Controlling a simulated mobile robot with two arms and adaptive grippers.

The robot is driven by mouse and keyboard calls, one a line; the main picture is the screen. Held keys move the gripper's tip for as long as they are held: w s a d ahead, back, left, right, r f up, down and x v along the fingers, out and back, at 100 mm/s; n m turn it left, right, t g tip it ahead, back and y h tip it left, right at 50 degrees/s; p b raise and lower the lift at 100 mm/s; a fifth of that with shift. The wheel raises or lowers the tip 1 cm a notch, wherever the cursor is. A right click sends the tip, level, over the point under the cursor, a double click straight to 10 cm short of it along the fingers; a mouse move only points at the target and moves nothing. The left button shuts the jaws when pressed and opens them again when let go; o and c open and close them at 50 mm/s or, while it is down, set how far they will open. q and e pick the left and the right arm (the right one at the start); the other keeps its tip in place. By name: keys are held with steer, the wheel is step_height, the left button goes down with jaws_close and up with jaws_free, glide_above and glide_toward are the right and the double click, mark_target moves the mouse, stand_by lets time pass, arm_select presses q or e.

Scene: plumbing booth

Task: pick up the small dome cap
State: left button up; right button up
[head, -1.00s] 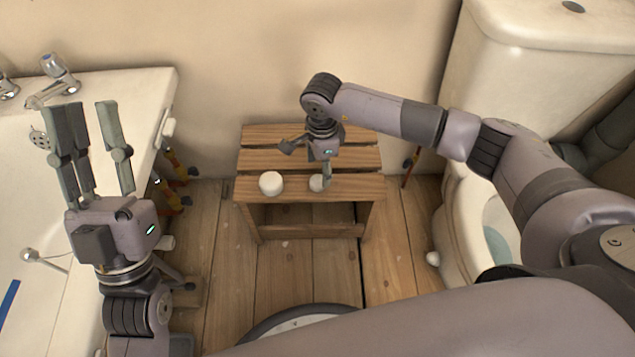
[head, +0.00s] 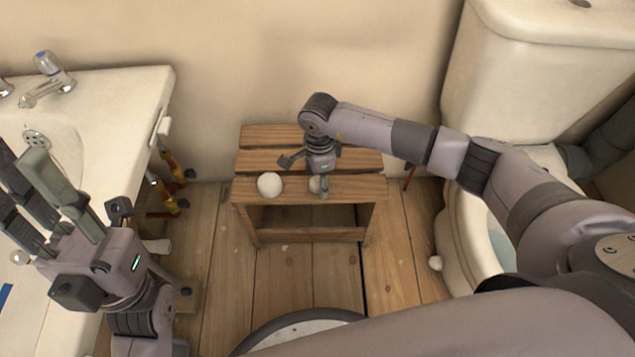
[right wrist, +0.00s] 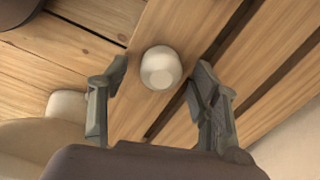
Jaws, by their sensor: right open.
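My right gripper (head: 305,177) is open and points down over the stool. In the right wrist view the dome cap (right wrist: 160,68) shows whole, between and just beyond the spread fingertips (right wrist: 158,75), with gaps on both sides. I cannot tell how high the fingertips are above the slat. My left gripper (head: 20,160) is open and empty over the basin side.
A basin (head: 110,95) stands at the left and a toilet (head: 465,225) at the right. The wooden floor before the stool is clear.

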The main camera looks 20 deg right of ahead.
steer(key=shift+c, duration=0.2)
steer(key=c, duration=0.8)
steer(key=shift+r, duration=0.1)
